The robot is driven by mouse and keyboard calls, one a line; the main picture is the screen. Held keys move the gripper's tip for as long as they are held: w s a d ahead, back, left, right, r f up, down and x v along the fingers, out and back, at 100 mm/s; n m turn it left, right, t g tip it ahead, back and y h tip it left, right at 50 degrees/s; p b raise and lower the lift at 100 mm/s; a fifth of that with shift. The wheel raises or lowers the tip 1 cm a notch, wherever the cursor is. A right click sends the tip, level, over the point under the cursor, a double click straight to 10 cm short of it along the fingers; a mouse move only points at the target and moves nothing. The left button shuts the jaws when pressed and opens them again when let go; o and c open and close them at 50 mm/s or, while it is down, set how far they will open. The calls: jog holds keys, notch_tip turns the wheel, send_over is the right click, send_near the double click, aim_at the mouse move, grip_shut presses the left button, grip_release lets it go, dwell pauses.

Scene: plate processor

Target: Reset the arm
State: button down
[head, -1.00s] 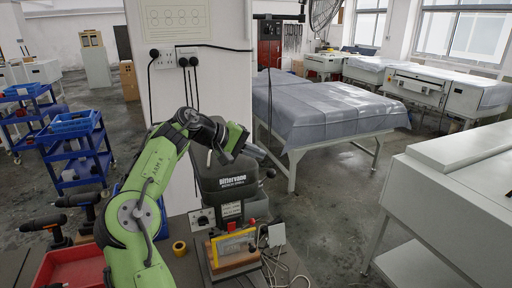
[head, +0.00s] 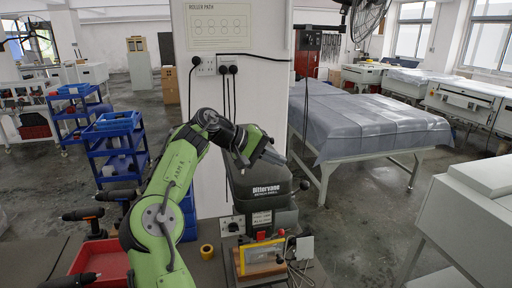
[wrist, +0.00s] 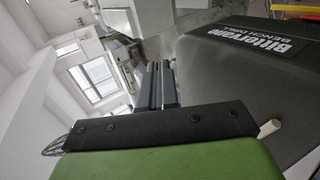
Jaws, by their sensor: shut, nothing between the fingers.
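My green and black arm is raised and bent in the head view. My gripper (head: 274,157) is at its end, beside the upper part of the dark bench drill (head: 256,188). In the wrist view my gripper (wrist: 158,70) shows as dark parallel fingers close together, with nothing between them. The drill's dark housing (wrist: 255,65) fills the right of the wrist view, close to the fingers. I cannot tell the exact gap between them.
A red tray (head: 101,262) and cordless drills (head: 85,214) lie at left. A white pillar (head: 205,90) stands behind my arm. A covered table (head: 375,125) is at right.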

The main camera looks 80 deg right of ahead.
jog(key=p+v, duration=0.2)
jog(key=v, duration=0.8)
jog(key=shift+w+r, duration=0.15)
jog(key=shift+r, duration=0.1)
jog(key=shift+a, duration=0.15)
